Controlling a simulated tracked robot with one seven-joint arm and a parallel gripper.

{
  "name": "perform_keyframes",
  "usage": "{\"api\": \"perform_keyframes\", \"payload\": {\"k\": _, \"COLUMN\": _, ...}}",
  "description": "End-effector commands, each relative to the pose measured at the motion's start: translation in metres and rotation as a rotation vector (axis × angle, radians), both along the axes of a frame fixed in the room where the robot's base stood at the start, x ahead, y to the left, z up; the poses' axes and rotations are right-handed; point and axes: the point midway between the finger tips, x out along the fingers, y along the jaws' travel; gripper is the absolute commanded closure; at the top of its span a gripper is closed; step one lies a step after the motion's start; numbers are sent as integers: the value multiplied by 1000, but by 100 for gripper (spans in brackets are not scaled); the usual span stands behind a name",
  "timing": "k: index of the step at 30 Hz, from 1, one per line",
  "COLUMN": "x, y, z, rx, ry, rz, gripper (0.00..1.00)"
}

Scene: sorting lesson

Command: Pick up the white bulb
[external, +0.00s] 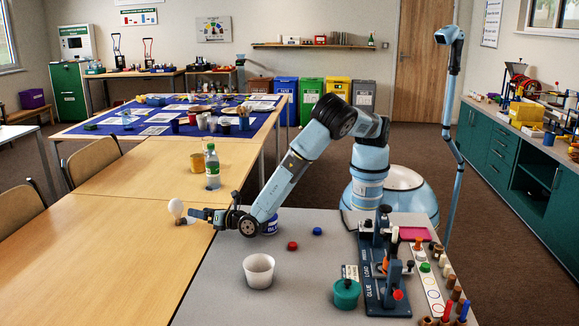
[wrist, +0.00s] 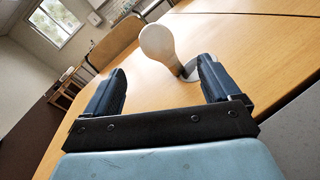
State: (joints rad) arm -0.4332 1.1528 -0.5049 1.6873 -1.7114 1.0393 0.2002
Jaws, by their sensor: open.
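The white bulb (external: 176,208) stands on the wooden table (external: 110,250), near the edge of the grey table. My gripper (external: 192,216) is just right of the bulb in the external view. In the wrist view my gripper (wrist: 162,74) has its two dark fingers wide apart with nothing between them.
A green-labelled bottle (external: 212,167) stands on the wooden table behind my gripper. A white cup (external: 259,270), a red cap (external: 292,245) and a teal pot (external: 346,293) are on the grey table. The wooden table's left part is clear. Chairs (external: 94,160) line its left side.

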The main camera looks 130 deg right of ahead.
Motion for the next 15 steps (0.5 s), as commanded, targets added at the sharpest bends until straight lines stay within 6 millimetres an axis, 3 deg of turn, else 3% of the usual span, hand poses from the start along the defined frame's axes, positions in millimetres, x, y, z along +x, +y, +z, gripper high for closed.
{"api": "perform_keyframes", "payload": {"k": 7, "x": 9, "y": -5, "z": -8, "rx": -22, "ry": 12, "rz": 24, "gripper": 10}}
{"api": "perform_keyframes", "payload": {"k": 15, "x": 31, "y": -45, "z": -8, "rx": -21, "ry": 12, "rz": 22, "gripper": 10}}
